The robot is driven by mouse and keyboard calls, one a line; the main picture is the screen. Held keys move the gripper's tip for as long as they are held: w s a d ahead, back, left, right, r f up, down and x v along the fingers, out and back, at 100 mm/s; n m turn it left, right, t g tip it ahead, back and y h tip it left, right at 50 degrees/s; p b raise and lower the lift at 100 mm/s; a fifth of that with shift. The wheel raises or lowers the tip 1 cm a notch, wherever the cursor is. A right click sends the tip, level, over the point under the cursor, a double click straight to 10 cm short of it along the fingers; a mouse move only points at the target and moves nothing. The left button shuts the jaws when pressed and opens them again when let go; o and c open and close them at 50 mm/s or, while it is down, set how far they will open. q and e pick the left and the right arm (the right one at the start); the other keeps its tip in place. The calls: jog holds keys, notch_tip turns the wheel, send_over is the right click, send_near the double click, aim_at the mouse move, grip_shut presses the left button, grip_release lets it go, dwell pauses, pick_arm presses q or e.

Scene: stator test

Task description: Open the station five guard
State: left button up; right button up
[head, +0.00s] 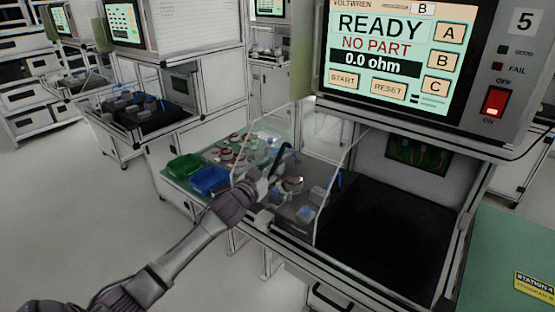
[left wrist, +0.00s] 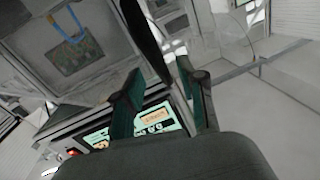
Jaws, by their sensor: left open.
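How far the guard stands open is hard to tell. My left gripper (head: 274,172) is at the guard's left side, close to the fixture. My right gripper is not in view.
The screen (head: 400,45) reads READY, NO PART, 0.0 ohm. A red power switch (head: 495,102) is at its right. Green (head: 184,168) and blue (head: 209,180) bins stand left of my gripper. The dark mat (head: 390,235) right of the fixture is clear.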

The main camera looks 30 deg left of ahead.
aim_at(275, 164)
pick_arm(q)
jog(key=shift+w+a, duration=0.2)
jog(key=shift+w, duration=1.5)
grip_shut()
